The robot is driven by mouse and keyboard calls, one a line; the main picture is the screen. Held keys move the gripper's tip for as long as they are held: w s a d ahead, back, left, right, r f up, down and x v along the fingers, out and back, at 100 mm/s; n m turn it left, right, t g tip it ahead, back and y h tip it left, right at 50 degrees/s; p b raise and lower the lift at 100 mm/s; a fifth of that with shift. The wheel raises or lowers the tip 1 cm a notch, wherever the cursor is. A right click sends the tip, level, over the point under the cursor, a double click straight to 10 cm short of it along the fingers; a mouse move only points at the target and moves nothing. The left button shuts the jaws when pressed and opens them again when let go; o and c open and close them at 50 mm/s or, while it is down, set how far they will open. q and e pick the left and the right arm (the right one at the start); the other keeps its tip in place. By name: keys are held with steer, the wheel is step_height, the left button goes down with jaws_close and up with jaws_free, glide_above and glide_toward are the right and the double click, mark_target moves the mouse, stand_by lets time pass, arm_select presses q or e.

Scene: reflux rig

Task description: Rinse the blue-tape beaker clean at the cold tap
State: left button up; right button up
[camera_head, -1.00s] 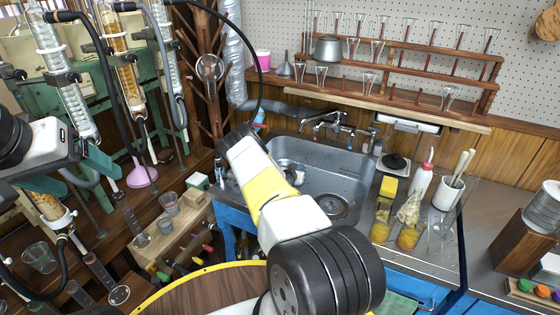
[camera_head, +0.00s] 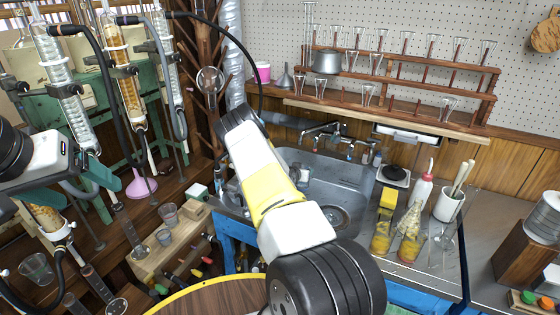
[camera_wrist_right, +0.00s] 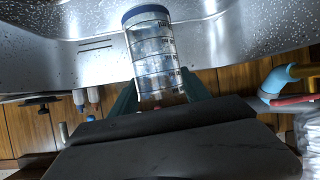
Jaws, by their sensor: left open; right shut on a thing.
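My right arm reaches over the left side of the metal sink (camera_head: 352,182); its gripper is hidden in the head view. In the right wrist view my right gripper (camera_wrist_right: 155,95) is shut on a clear glass beaker (camera_wrist_right: 150,52) with a blue band at its rim and dark marks on its wall. The sink surface lies behind the beaker. My left gripper (camera_head: 104,180) is open at the left, near the glass columns, well away from the sink.

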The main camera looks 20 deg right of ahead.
steer(key=s+d+n+g+y, duration=0.1)
steer(key=s+n+g, duration=0.2)
steer(key=s+g, duration=0.4)
steer(key=s+d+f+n+g+y, duration=0.1)
steer(key=s+d+n+g, duration=0.1)
steer(key=s+g, duration=0.6)
steer(key=shift+s+f+n, duration=0.2)
steer(key=shift+s+n, duration=0.5)
steer(key=shift+s, duration=3.1)
steer(key=shift+d, duration=0.1)
steer(key=shift+w+n+g, duration=0.25)
steer(key=shift+n+g, duration=0.05)
steer(key=shift+g, duration=0.4)
steer(key=shift+s, duration=0.1)
steer(key=m+t, duration=0.1)
steer(key=t, duration=0.1)
steer(key=s+m+t, duration=0.1)
steer(key=t, duration=0.2)
steer(key=s+f+m+t, duration=0.1)
steer(key=t, duration=0.1)
steer(key=shift+f, duration=0.1)
